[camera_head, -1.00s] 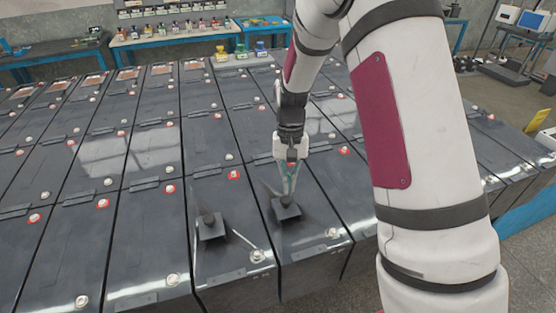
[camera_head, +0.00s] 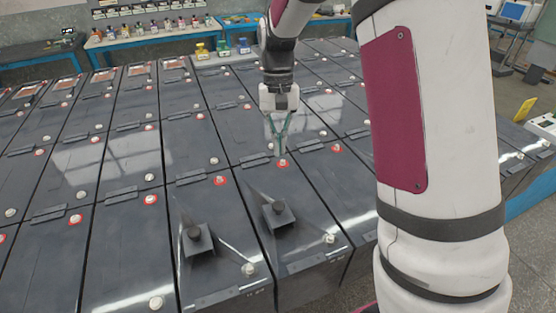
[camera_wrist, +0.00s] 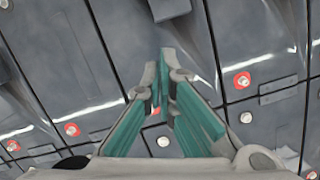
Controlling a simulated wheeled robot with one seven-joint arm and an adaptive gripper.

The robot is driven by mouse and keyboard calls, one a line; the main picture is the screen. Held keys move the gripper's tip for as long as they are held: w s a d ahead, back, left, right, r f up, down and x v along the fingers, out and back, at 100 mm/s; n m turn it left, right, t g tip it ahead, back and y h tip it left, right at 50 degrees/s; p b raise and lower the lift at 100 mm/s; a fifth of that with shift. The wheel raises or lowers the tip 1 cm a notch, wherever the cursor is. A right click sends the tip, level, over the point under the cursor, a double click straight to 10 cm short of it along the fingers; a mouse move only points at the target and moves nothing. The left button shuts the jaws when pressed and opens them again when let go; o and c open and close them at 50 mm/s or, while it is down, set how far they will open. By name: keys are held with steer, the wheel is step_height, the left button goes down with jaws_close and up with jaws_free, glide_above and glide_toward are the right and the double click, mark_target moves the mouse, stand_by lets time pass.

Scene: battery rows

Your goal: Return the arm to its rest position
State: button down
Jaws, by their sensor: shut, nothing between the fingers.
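My gripper (camera_head: 278,150) hangs below my white and dark arm in the head view, above the battery rows. Its teal fingers meet at the tips, and nothing shows between them. In the wrist view the gripper's fingers (camera_wrist: 164,62) come together over dark battery tops. Two black square pieces with knobs, one on the left (camera_head: 198,240) and one on the right (camera_head: 278,214), sit on the front batteries, apart from the gripper and nearer the camera.
Rows of dark batteries (camera_head: 130,210) with white and red-ringed terminals fill the middle. A blue-edged workbench (camera_head: 150,41) with small bottles stands behind. Blue and yellow items (camera_head: 222,47) sit at the back. Open floor (camera_head: 470,90) lies at the right.

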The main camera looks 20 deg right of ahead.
steer(key=s+a+r+n+t, duration=0.2)
steer(key=s+r+t, duration=0.2)
steer(key=s+r, duration=0.8)
steer(key=s+r+n+t, duration=0.1)
steer(key=s+t, duration=0.3)
steer(key=s, duration=0.6)
steer(key=shift+s+a+r+n+h, duration=0.15)
steer(key=shift+s+r+n+h, duration=0.2)
steer(key=shift+r, duration=0.3)
